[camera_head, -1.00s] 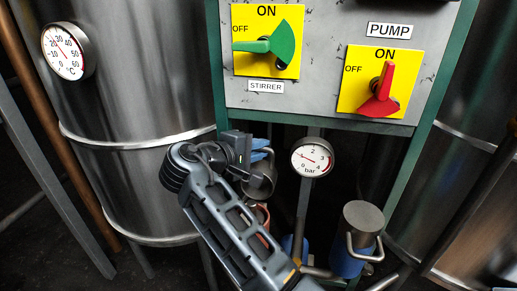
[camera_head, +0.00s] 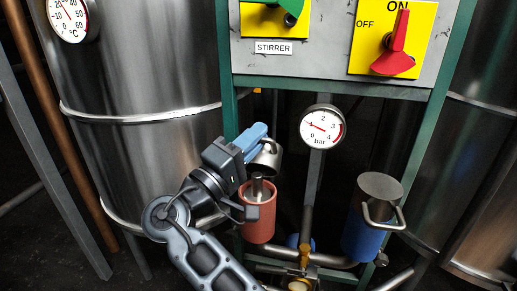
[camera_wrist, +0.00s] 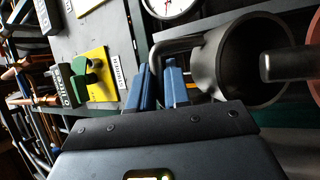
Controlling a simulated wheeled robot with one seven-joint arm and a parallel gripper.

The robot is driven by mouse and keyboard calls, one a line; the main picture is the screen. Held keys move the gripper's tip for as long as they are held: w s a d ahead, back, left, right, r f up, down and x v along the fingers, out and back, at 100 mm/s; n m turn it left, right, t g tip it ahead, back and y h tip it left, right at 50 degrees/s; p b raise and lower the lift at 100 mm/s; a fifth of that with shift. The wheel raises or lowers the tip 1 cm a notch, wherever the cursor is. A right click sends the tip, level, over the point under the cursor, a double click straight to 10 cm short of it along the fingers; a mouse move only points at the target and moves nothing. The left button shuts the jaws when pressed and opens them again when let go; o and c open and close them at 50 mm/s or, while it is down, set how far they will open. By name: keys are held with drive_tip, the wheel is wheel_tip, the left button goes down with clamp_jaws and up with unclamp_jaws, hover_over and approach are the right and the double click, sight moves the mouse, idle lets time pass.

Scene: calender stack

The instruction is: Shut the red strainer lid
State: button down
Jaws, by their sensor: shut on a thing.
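The red strainer (camera_head: 260,219) is an upright red cylinder below the panel; its edge shows at the right of the wrist view (camera_wrist: 315,75). A grey metal post (camera_head: 258,188) stands up out of its open top. Its lid (camera_head: 268,158) is a grey metal cup, raised and tilted above the body, with its hollow side showing in the wrist view (camera_wrist: 245,62). My gripper (camera_head: 254,137) has blue fingers, shut on the lid's bar handle (camera_wrist: 178,45). The fingers partly hide the handle, and my wrist hides part of the strainer's left side.
A blue strainer (camera_head: 360,237) with a shut grey lid (camera_head: 380,187) stands to the right. A pressure gauge (camera_head: 321,127) on a grey post stands between them. The switch panel (camera_head: 310,60) is above, and a steel tank (camera_head: 140,125) is at left.

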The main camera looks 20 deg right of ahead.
drive_tip(key=s+a+f+m+g+h+b, duration=0.1)
drive_tip(key=s+a+f+m+h+b, duration=0.1)
drive_tip(key=b, duration=0.8)
drive_tip(key=s+a+f+m+g+h+b, duration=0.2)
drive_tip(key=s+f+m+h+b, duration=0.2)
drive_tip(key=f+b, duration=0.3)
drive_tip(key=m+h+b, duration=0.1)
drive_tip(key=b, duration=0.2)
drive_tip(key=shift+s+a+f, duration=0.25)
drive_tip(key=shift+a, duration=0.1)
drive_tip(key=shift+f, duration=0.1)
drive_tip(key=c, duration=1.2)
unclamp_jaws()
drive_tip(key=shift+o, duration=0.2)
drive_tip(key=v, duration=0.7)
drive_tip(key=shift+a+f+p, duration=0.3)
drive_tip(key=shift+s+a, duration=0.1)
